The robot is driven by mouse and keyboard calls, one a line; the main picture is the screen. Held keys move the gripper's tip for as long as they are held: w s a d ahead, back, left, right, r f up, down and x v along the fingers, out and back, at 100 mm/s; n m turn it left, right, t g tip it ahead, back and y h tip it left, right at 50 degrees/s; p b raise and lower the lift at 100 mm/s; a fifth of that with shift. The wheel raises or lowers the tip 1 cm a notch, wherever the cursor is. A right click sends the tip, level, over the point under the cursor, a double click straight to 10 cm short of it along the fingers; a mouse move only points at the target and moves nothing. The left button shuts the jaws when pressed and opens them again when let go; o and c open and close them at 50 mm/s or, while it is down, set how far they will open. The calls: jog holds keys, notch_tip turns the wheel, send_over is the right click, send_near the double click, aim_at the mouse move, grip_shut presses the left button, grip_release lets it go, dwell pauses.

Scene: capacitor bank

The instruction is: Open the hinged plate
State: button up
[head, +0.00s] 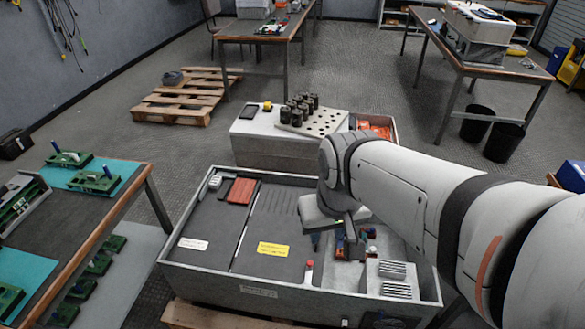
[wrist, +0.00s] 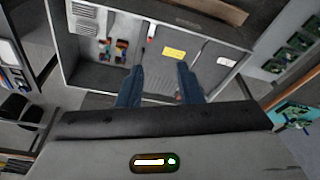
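The hinged plate appears to be the dark grey panel (head: 275,215) with a yellow label, lying flat in the middle of an open grey metal box (head: 215,285). The panel also shows in the wrist view (wrist: 197,52). A small red-tipped handle (head: 309,272) stands by its near right corner and shows in the wrist view (wrist: 151,32). My gripper (head: 338,240) hangs above the box, right of the panel. Its two blue fingers (wrist: 158,84) are spread with nothing between them. My arm hides part of the box's right side.
Left of the panel lies another dark cover (head: 203,222) with a white label and a red block (head: 242,191). Finned parts (head: 395,280) and small coloured components fill the box's right side. A grey bench with black cylinders (head: 305,105) stands behind. A workbench (head: 75,215) stands left.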

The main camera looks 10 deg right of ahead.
jog(key=w+d+f+m+b, duration=0.1)
jog(key=w+d+f+b, duration=0.2)
jog(key=w+f+b, duration=0.6)
jog(key=w+d+f+m+g+y+b, duration=0.1)
jog(key=w+d+f+b, duration=0.2)
jog(key=w+f+b, duration=0.65)
jog(key=w+d+f+m+b, duration=0.1)
jog(key=w+d+f+b, duration=0.35)
jog(key=w+f, duration=0.8)
jog(key=shift+m+g+y, duration=0.4)
jog(key=shift+m+y, duration=0.1)
jog(key=shift+m, duration=0.2)
jog(key=w+d+f+b, duration=0.1)
jog(key=w+f+b, duration=0.2)
jog(key=f, duration=0.5)
jog(key=w+d+f+b, duration=0.1)
jog(key=w+f+b, duration=0.2)
jog(key=f, duration=0.6)
jog(key=w+d+f+b, duration=0.1)
jog(key=w+f+b, duration=0.2)
jog(key=f+b, duration=0.4)
jog(key=shift+w+d+f, duration=0.15)
jog(key=shift+d+f, duration=0.05)
jog(key=shift+f, duration=0.6)
jog(key=shift+c, duration=0.4)
grip_shut()
